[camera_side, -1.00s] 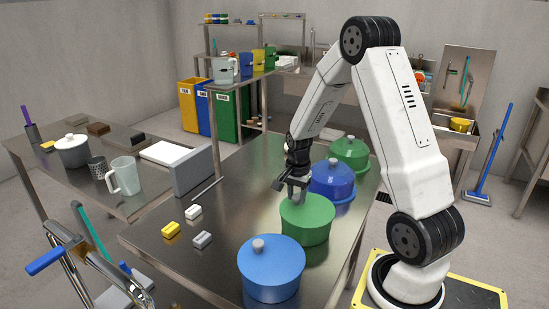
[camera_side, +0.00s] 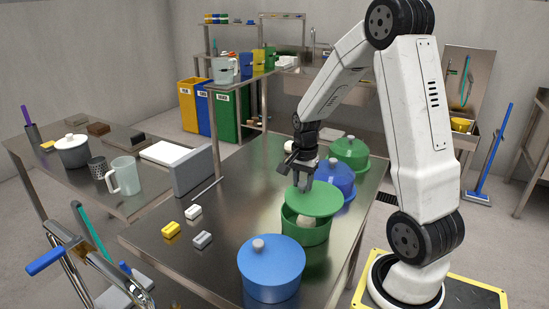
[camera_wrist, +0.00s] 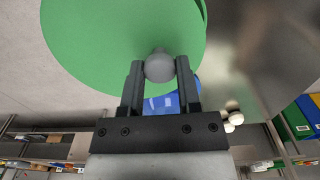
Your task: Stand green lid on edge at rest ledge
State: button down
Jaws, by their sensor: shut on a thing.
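The green lid (camera_side: 315,200) is held just above the green pot (camera_side: 309,233), slightly tilted, with a gap between them. Pale dough shows inside the pot under the lid. My gripper (camera_side: 305,183) is shut on the lid's grey knob; the wrist view shows the knob (camera_wrist: 159,66) between both fingers and the lid's green disc (camera_wrist: 120,35) beyond it. I cannot tell for sure which surface is the rest ledge; a grey upright block (camera_side: 193,171) stands at the table's left edge.
A blue lidded pot (camera_side: 271,274) stands in front of the green pot. Another blue pot (camera_side: 343,183) and a green one (camera_side: 350,151) stand behind it. Yellow (camera_side: 171,229), white and grey small blocks lie to the left. The steel table's middle left is clear.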

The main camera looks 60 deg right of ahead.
aim_at(308, 197)
jog(key=s+r, duration=0.1)
jog(key=s+a+r, duration=0.1)
jog(key=r, duration=0.1)
jog(key=shift+s+a+r, duration=0.1)
jog(key=shift+s+r, duration=0.05)
jog(key=shift+s, duration=0.05)
jog(key=s+a+r, duration=0.1)
jog(key=s, duration=0.1)
jog(key=s+a, duration=0.1)
jog(key=s+a+r, duration=0.1)
jog(key=s, duration=0.1)
jog(key=shift+s+r, duration=0.35)
jog(key=shift+s+a+r, duration=0.25)
jog(key=shift+s+a, duration=0.05)
jog(key=shift+s, duration=0.25)
jog(key=shift+s+a+r, duration=0.25)
jog(key=shift+s, duration=0.25)
jog(key=shift+w, duration=0.1)
